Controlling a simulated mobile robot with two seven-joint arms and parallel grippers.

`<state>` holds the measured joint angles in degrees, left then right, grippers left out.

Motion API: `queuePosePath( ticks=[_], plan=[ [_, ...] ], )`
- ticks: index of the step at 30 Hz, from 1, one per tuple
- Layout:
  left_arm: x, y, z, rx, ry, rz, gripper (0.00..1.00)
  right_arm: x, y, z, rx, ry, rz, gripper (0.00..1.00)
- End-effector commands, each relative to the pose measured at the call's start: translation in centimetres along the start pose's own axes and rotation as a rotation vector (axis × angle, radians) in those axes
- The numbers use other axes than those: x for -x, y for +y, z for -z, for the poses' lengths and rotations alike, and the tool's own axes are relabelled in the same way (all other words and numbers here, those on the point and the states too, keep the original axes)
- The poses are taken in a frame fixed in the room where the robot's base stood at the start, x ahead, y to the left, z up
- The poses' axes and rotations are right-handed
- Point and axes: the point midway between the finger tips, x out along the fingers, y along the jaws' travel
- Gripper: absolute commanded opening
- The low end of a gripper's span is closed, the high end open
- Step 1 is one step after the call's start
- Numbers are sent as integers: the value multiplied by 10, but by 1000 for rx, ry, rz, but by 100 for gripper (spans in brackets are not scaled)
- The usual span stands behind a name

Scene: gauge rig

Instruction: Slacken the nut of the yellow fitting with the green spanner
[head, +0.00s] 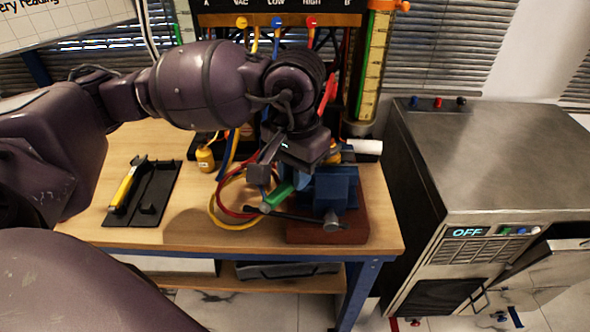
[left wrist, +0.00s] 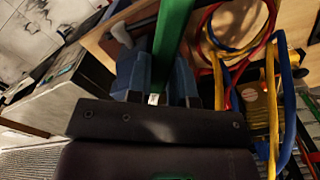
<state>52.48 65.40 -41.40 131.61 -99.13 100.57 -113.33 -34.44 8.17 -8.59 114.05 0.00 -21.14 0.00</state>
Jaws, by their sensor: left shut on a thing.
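My left gripper (head: 279,172) is shut on the green spanner (head: 280,194), above the front of the bench beside the vise. The spanner also shows in the left wrist view (left wrist: 174,40), running up and away from the gripper. The blue vise (head: 338,187) stands on a red-brown base just right of the spanner. I cannot make out the yellow fitting or its nut; my gripper and wrist cover part of the vise area. I cannot tell whether the spanner touches a nut. My right gripper is not in view.
A black tray (head: 160,187) with a yellow-handled tool (head: 124,189) lies on the bench's left. Red and yellow hoses (head: 222,216) loop left of the vise. A gauge panel with a clear column (head: 371,70) stands behind. A metal cabinet (head: 470,160) stands to the right.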

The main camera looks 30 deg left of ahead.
Motion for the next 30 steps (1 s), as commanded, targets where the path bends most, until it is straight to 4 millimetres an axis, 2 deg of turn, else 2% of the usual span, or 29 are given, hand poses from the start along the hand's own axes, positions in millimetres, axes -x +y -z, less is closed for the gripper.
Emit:
queuePosePath(
  ticks=[30],
  plan=[
    [0, 26, 4, 225, 1, 0, 0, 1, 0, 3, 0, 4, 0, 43]
  ],
)
